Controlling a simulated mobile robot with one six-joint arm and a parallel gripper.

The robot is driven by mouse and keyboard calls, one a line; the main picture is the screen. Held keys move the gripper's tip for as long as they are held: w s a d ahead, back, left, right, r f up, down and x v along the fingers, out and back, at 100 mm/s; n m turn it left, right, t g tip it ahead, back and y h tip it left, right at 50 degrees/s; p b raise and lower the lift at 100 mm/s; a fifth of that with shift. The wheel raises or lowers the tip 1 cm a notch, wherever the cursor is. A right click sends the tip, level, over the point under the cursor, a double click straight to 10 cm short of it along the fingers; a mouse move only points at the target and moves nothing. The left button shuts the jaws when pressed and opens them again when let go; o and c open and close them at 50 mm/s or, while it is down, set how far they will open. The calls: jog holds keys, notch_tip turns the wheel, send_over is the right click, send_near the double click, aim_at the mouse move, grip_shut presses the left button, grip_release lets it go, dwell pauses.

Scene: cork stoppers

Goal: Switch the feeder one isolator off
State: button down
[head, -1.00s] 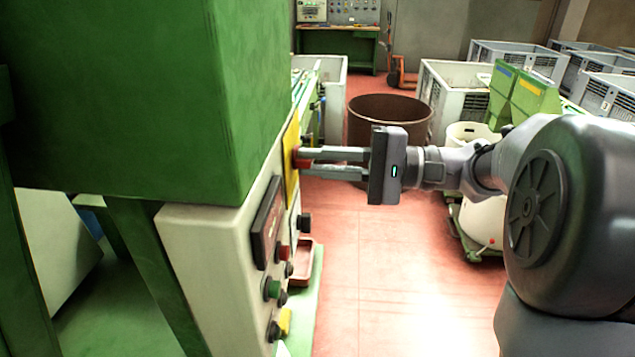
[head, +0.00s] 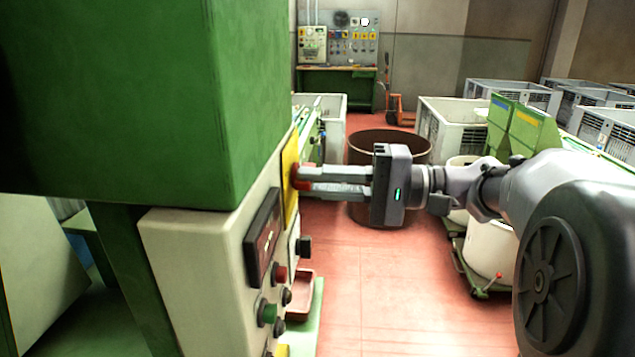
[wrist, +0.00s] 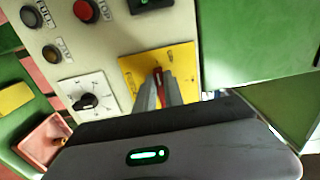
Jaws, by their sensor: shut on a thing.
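The isolator is a red handle (head: 297,177) on a yellow plate (head: 290,160) on the side of the cream control panel. In the wrist view the red handle (wrist: 158,73) stands between my fingertips, with the yellow plate (wrist: 182,57) behind it. My gripper (head: 305,180) reaches in from the right and is shut on the red handle; it also shows in the wrist view (wrist: 158,82). The fingers hide part of the handle, and I cannot read the plate's markings or tell the switch position.
The cream panel (head: 190,250) also carries a dark display (head: 263,238), a red button (head: 280,274), a green button (head: 267,313) and a black rotary knob (wrist: 85,101). A green cabinet (head: 140,100) overhangs it. A brown drum (head: 390,145) stands behind my gripper.

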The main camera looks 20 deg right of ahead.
jog(key=c, duration=1.4)
grip_release()
jog(key=shift+c, duration=0.2)
jog(key=p+v, duration=0.7)
jog(key=v, duration=1)
jog(key=shift+d+p, duration=0.2)
jog(key=shift+p, duration=0.15)
jog(key=shift+s+a+f, duration=0.1)
jog(key=shift+s, duration=0.05)
